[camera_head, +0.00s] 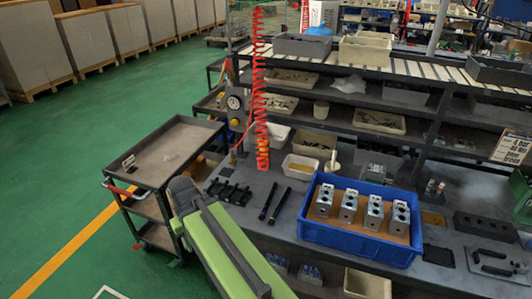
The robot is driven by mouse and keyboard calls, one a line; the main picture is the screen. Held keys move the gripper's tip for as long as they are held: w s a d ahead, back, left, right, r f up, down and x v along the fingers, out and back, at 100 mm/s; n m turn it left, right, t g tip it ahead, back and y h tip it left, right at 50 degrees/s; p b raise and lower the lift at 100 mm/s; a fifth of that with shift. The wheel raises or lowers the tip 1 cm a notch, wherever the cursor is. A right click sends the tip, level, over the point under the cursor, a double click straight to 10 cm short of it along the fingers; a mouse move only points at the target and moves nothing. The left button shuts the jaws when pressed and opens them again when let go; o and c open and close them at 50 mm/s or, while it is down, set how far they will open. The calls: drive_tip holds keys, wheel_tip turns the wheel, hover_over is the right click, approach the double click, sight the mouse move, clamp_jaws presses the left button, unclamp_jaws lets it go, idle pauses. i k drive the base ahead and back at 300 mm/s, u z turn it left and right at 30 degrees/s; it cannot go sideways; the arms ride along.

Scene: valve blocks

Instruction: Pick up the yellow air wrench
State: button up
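The yellow air wrench (263,156) hangs upright at the lower end of a red coiled hose (258,85), above the back left part of the dark workbench (265,228). It looks small and orange-yellow, and its finer shape is hard to make out. A green and dark grey link, which seems to be part of my arm, reaches up from the bottom edge, left of and nearer than the wrench. My gripper's fingers do not show in this view.
A blue crate (340,249) with several metal valve blocks stands on the bench right of the wrench. Black tools (279,203) lie in front of it. A gauge post (236,112) stands close left. A dark cart (158,160) is further left, with green floor beyond.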

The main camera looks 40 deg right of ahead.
sight(268, 141)
drive_tip(key=z, duration=0.05)
drive_tip(key=i, duration=0.9)
drive_tip(key=u, duration=0.05)
